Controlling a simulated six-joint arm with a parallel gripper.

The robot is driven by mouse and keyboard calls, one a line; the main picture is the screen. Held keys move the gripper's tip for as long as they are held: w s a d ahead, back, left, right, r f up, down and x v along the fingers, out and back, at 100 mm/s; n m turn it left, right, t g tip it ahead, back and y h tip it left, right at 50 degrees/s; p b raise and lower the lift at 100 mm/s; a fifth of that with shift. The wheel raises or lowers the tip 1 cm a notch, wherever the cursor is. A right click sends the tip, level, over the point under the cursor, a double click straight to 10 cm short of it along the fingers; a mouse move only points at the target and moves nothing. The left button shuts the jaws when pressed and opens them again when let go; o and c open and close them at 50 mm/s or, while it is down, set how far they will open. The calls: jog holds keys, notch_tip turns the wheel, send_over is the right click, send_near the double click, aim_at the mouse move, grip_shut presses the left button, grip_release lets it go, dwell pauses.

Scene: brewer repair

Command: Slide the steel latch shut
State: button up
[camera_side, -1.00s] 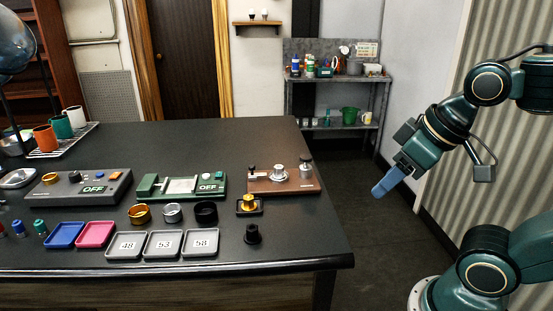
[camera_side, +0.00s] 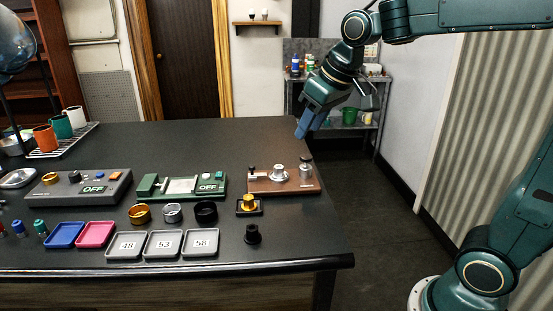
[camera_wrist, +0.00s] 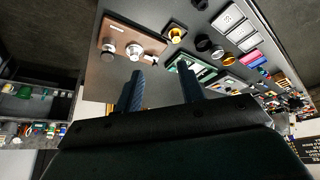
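A brown unit (camera_side: 262,186) lies on the right part of the dark table. It carries a small black-knobbed steel piece (camera_side: 252,172), a round steel knob (camera_side: 279,173) and a steel cylinder (camera_side: 305,168). The black-knobbed piece looks like the latch, but I cannot tell its exact position. The brown unit also shows in the wrist view (camera_wrist: 120,30). My gripper (camera_side: 301,134) is above and behind the brown unit, clear of the table. In the wrist view its two blue fingers (camera_wrist: 160,72) are apart with nothing between them.
A green unit (camera_side: 217,187) and a grey unit (camera_side: 112,190), both marked OFF, stand to the left. Rings, a yellow knob (camera_side: 249,202), a black knob (camera_side: 252,235) and several trays (camera_side: 200,243) lie in front. The table's back middle is clear.

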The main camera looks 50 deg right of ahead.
send_near(252, 166)
jog(key=w+v, duration=0.1)
jog(key=v, duration=0.5)
jog(key=shift+g, duration=0.3)
jog(key=shift+f, duration=0.1)
jog(key=x, duration=1.3)
jog(key=shift+w+f, duration=0.1)
jog(key=shift+f, duration=0.2)
